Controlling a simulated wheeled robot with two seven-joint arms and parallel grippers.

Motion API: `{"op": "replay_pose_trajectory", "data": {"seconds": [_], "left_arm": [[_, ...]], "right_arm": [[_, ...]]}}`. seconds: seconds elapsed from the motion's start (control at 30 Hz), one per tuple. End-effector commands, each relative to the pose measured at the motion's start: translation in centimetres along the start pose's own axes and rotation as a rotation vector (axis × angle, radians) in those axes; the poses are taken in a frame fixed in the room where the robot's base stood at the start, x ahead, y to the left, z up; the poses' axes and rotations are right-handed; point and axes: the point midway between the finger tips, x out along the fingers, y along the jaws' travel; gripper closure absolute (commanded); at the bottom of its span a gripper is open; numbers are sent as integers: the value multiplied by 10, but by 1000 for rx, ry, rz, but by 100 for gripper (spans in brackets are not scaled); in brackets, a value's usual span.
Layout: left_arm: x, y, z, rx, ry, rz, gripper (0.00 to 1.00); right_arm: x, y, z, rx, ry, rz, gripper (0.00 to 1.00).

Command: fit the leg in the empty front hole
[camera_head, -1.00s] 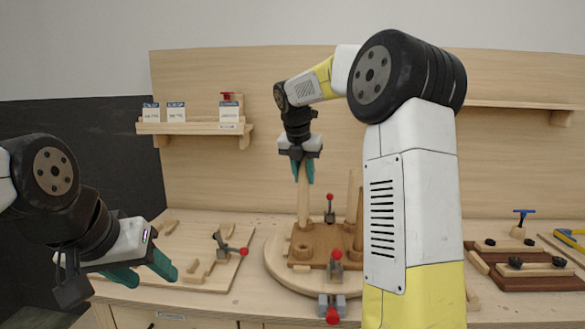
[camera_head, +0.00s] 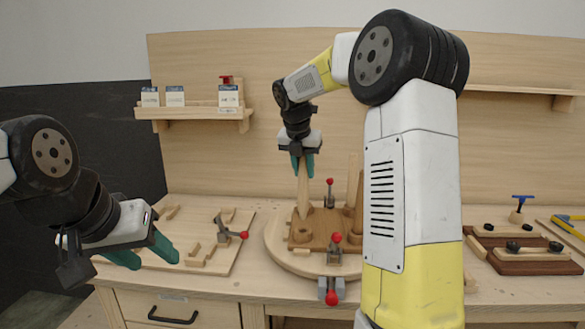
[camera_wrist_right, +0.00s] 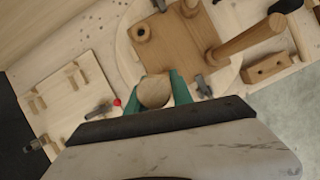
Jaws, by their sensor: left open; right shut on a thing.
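My right gripper (camera_head: 302,165) is shut on the upper part of a pale wooden leg (camera_head: 303,195), held nearly upright over the left side of the brown seat board (camera_head: 322,243). In the right wrist view the leg's round top (camera_wrist_right: 154,91) shows between the fingers and hides its lower end. A round boss with an open hole (camera_wrist_right: 140,33) stands on the board, apart from the leg top; a boss also shows in the head view (camera_head: 300,233). I cannot tell whether the leg touches the board. My left gripper (camera_head: 146,255) is open and empty at the left.
Another leg (camera_wrist_right: 250,36) stands in the board. Red-knobbed clamps (camera_head: 335,252) surround the round base (camera_head: 285,256). A jig board (camera_head: 215,262) with a clamp lies to the left. A dark wooden frame (camera_head: 535,262) lies at the right. My right arm hides part of the bench.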

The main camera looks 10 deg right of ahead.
Motion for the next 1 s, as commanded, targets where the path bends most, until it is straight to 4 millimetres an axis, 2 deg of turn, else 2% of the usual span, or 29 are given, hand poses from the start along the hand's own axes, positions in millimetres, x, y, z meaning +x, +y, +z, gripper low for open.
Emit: {"op": "replay_pose_trajectory", "data": {"seconds": [1.0], "left_arm": [[0, 0, 0, 0, 0, 0, 49]], "right_arm": [[44, 0, -18, 0, 0, -1, 100]]}}
